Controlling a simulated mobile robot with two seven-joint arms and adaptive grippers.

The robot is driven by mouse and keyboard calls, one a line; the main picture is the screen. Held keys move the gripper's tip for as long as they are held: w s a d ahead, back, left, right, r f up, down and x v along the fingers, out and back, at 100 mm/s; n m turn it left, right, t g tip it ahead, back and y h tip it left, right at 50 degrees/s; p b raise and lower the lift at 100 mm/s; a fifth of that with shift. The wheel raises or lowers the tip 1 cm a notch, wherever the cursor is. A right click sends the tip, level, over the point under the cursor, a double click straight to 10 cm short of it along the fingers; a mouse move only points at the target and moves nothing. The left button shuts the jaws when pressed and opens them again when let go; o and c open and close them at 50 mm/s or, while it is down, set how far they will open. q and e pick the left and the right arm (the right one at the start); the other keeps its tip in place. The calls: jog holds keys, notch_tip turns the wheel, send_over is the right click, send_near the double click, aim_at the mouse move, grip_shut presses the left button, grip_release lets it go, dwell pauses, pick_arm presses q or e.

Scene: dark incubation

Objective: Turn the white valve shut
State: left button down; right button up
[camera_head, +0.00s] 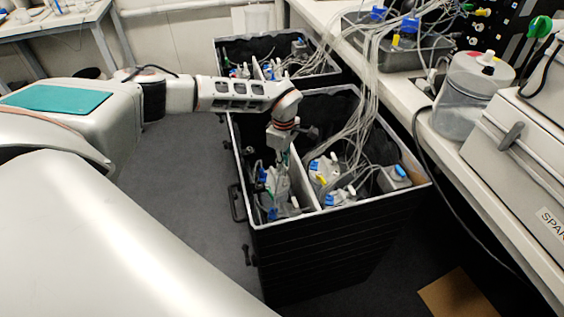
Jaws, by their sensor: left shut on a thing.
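My left gripper (283,153) reaches down from the left into the left compartment of the near black case (310,222). It is shut on the white valve (277,181), a small pale fitting among blue-handled ones. The fingertips are small and dark, so the exact contact and the valve's handle angle are hard to see. A blue handle (262,174) is just left of the white valve, and another blue handle (272,214) is below it. My right gripper is not in view.
A white divider (308,186) splits the case. Clear tubes (372,75) run from the right compartment up to the bench. A second black case (225,50) stands behind. A clear jar (468,95) is on the right-hand bench. Grey floor (190,160) is open at left.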

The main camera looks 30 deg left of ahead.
pick_arm(q)
jog(key=shift+r+m+p, duration=0.15)
jog(key=shift+m+p, duration=0.15)
jog(key=shift+m, duration=0.6)
jog(key=m, duration=0.2)
jog(key=shift+m+p, duration=0.4)
jog(key=m, duration=0.3)
jog(key=shift+s+p, duration=0.1)
jog(key=shift+p, duration=0.2)
jog(key=shift+m, duration=0.4)
jog(key=c, duration=2.1)
grip_release()
jog(key=shift+c, duration=0.2)
